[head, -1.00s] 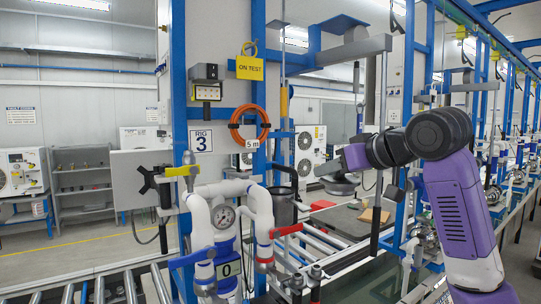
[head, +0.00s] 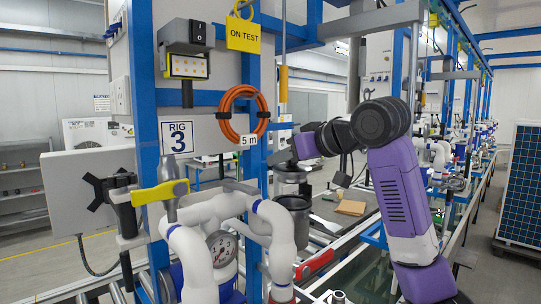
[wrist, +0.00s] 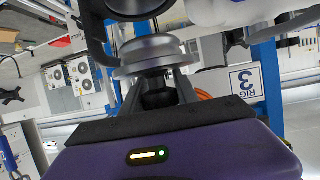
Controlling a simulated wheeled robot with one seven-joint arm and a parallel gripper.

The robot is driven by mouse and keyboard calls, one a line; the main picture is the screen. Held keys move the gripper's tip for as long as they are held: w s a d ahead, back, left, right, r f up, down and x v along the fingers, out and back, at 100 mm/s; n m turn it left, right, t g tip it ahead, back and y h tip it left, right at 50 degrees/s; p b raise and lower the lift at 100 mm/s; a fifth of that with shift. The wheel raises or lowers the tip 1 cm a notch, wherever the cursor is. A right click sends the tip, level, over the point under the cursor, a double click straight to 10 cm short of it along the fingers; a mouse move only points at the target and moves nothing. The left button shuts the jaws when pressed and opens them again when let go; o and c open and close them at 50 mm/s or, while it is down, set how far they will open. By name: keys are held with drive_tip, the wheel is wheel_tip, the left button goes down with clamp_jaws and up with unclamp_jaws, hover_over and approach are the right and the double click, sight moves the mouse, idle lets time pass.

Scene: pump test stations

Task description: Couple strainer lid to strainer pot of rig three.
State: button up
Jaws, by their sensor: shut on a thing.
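My gripper (wrist: 160,90) is shut on the strainer lid (wrist: 155,55), a round grey metal disc with a stepped rim and a dark knob between the fingers. The strainer pot (head: 295,206) of rig three is a dark grey, open-topped cylinder behind the white pipes. The lid appears above and slightly behind the pot, apart from it; the exact gap is hard to judge. The white pipes partly hide the pot's lower part.
The rig three sign (head: 178,138) hangs on a blue frame with an orange hose coil (head: 240,112). White pipes with a gauge (head: 222,248) and a yellow-handled valve (head: 160,192) stand in front. A red lever (head: 314,265) sits right of them. A tan block (head: 350,208) lies behind.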

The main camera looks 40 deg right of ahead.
sight(303, 182)
drive_tip(key=shift+w+f, duration=0.1)
drive_tip(key=shift+f, duration=2.05)
drive_tip(key=shift+f+b, duration=0.8)
drive_tip(key=shift+f, duration=0.5)
idle(1.1)
idle(0.4)
drive_tip(key=o, duration=1.2)
drive_tip(key=shift+b+v, duration=1.05)
drive_tip(key=shift+v, duration=3)
